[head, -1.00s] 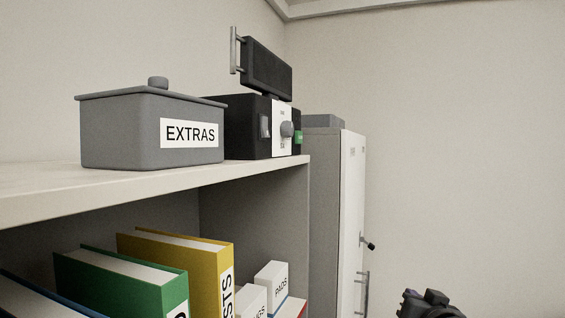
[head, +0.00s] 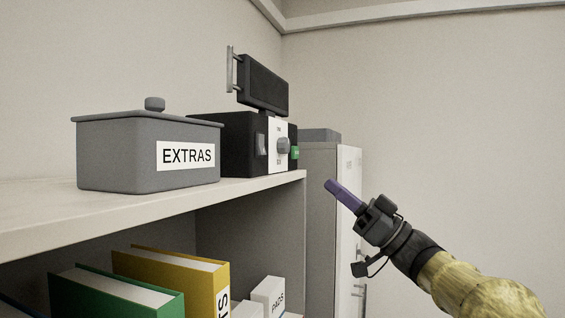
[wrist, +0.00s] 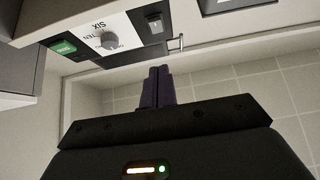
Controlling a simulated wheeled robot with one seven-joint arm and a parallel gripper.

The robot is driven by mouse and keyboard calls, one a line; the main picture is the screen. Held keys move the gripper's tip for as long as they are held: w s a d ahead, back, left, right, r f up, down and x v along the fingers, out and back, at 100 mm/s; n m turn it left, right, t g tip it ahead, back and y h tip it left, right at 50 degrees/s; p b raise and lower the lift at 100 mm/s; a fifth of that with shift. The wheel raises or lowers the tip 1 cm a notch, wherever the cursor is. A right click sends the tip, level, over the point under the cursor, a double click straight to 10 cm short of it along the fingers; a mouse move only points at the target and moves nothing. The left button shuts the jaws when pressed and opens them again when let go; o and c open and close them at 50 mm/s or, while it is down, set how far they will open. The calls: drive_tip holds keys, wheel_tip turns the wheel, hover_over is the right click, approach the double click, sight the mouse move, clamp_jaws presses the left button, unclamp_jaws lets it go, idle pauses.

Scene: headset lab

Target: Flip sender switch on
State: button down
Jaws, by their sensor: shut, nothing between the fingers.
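The sender, a black box (head: 225,148) with a white dial panel and a tilted dark screen above, stands on the shelf top. Its grey rocker switch (head: 261,145) sits on the front, left of the panel in the head view. The switch also shows in the wrist view (wrist: 154,22), upside down there; I cannot tell which way it is tipped. My gripper (head: 331,186) is shut and empty, its purple fingers together, to the right of and lower than the switch, apart from the sender. In the wrist view the fingers (wrist: 157,84) point toward the box's front.
A grey lidded EXTRAS box (head: 147,155) stands left of the sender. A pale cabinet (head: 347,190) stands behind.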

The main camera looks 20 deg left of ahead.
sight(263, 148)
drive_tip(key=p+x, duration=0.2)
drive_tip(key=x, duration=0.2)
drive_tip(key=a+f+p+x, duration=0.1)
drive_tip(key=p+x, duration=0.2)
drive_tip(key=x, duration=0.1)
drive_tip(key=f+p+x, duration=0.1)
drive_tip(key=p+x, duration=0.2)
drive_tip(key=x, duration=0.1)
drive_tip(key=shift+w+a+r, duration=0.1)
drive_tip(key=shift+a+r, duration=0.2)
drive_tip(key=shift+a, duration=0.2)
drive_tip(key=shift+a+f, duration=0.15)
drive_tip(key=shift+a, duration=0.05)
drive_tip(key=shift+f, duration=0.1)
